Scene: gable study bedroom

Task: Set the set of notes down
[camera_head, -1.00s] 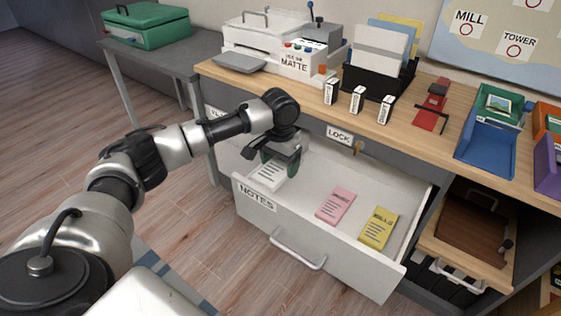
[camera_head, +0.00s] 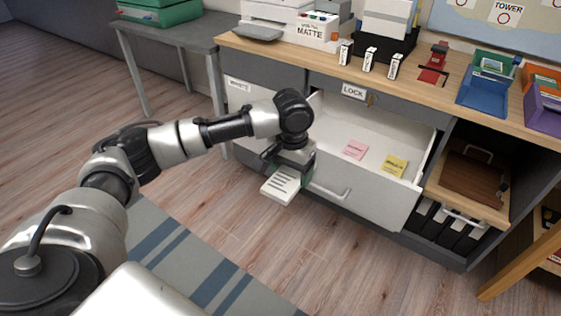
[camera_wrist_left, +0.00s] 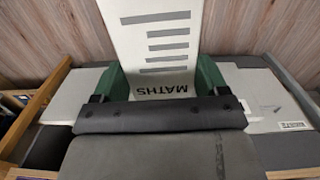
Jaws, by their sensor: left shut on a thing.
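The set of notes (camera_head: 281,185) is a white pad with grey lines. The left wrist view shows it close up (camera_wrist_left: 157,45), with the word MATHS on it. My left gripper (camera_head: 292,176) is shut on its edge, with a green finger on each side (camera_wrist_left: 160,82). It holds the notes in the air in front of the open drawer (camera_head: 345,185), above the wooden floor. The drawer holds a pink pad (camera_head: 355,149) and a yellow pad (camera_head: 394,166). My right gripper is not in view.
A green case (camera_head: 160,12) stands on the grey side table (camera_head: 172,38). A striped rug (camera_head: 200,265) lies on the floor.

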